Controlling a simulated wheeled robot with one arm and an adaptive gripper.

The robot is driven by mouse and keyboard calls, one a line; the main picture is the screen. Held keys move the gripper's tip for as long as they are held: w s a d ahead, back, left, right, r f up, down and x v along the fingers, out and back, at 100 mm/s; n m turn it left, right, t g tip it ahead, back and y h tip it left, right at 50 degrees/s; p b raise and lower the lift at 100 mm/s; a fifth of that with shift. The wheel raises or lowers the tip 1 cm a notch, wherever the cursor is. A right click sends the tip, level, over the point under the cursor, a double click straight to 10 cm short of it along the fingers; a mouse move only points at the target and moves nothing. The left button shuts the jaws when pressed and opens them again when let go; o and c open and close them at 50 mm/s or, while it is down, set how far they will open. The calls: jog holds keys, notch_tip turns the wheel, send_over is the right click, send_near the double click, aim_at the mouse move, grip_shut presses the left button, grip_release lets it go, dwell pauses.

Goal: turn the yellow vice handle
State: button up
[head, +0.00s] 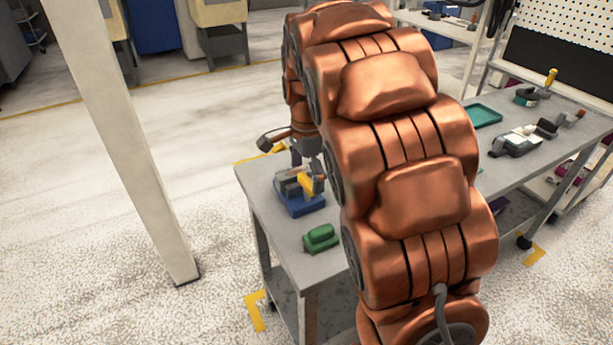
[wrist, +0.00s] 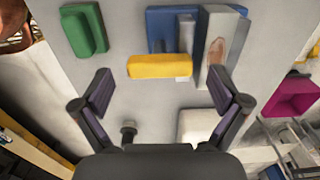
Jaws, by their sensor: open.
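The vice stands on the grey bench, with a blue base (head: 303,205) and grey metal jaws. Its yellow handle (head: 306,184) shows at its side; in the wrist view the yellow handle (wrist: 160,66) lies crosswise in front of the blue base (wrist: 161,38) and grey jaw (wrist: 212,45). My gripper (wrist: 160,77) is open and empty. Its fingertips are to either side of the handle, with clear gaps. Whether they are level with the handle I cannot tell. In the head view my arm hides part of the bench, and the fingers are hard to make out.
A green block-like object (head: 320,238) lies on the bench near the vice; it also shows in the wrist view (wrist: 85,29). A green tray (head: 484,115) and several tools lie farther right. A pale post (head: 125,140) stands left of the bench, with open floor around it.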

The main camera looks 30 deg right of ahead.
jog(key=shift+f, duration=0.55)
jog(key=shift+c, duration=0.4)
jog(key=c, duration=1.1)
